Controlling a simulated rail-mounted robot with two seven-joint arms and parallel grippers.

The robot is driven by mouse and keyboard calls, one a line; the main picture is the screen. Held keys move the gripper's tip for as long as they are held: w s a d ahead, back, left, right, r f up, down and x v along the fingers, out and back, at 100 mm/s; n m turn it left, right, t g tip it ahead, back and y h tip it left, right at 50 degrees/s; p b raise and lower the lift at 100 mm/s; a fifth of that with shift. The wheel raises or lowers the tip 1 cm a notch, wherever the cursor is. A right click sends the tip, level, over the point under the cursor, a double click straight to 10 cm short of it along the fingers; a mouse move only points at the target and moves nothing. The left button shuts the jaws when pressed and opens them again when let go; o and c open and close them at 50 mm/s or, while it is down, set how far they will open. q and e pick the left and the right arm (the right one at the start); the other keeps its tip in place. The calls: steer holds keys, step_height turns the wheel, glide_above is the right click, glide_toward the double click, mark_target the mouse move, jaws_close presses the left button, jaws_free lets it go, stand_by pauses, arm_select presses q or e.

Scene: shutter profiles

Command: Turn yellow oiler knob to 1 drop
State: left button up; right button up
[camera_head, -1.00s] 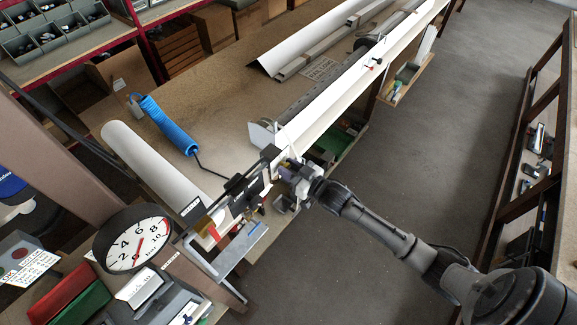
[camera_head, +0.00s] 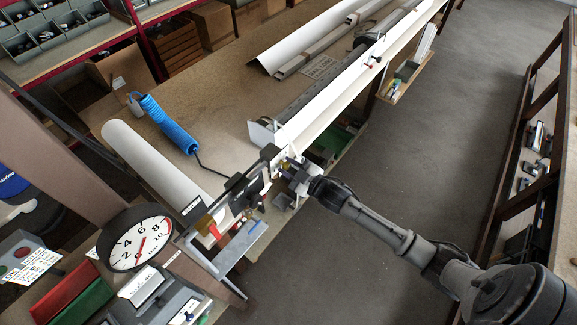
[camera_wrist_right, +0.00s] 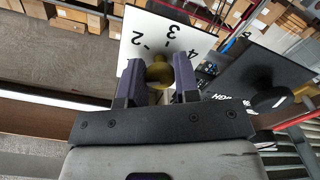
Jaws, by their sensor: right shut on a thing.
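In the right wrist view, a round yellow-brown knob (camera_wrist_right: 159,72) sits in front of a white dial plate (camera_wrist_right: 140,42) with black marks and numerals, of which 2, 3 and 4 show. My right gripper (camera_wrist_right: 159,80) is shut on the knob, one dark finger on each side. The part of the plate below the knob is hidden by the fingers. In the head view my right gripper (camera_head: 290,170) is at the near end of the bench, beside the dark and white device; the knob is too small to make out there. My left gripper is not in view.
A black plate with white lettering (camera_wrist_right: 250,80) and a dark round knob (camera_wrist_right: 268,99) stand close to the right of the gripper in the wrist view. In the head view a pressure gauge (camera_head: 140,240) and a blue coiled hose (camera_head: 168,125) are to the left. The grey floor on the right is clear.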

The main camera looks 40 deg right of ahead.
steer(key=shift+f, duration=0.1)
stand_by(0.3)
steer(key=o, duration=0.6)
steer(key=shift+o, duration=1.4)
steer(key=s+d+b, duration=0.2)
steer(key=s+b, duration=0.1)
steer(key=s, duration=1)
steer(key=shift+s+d, duration=0.25)
steer(key=shift+s, duration=0.05)
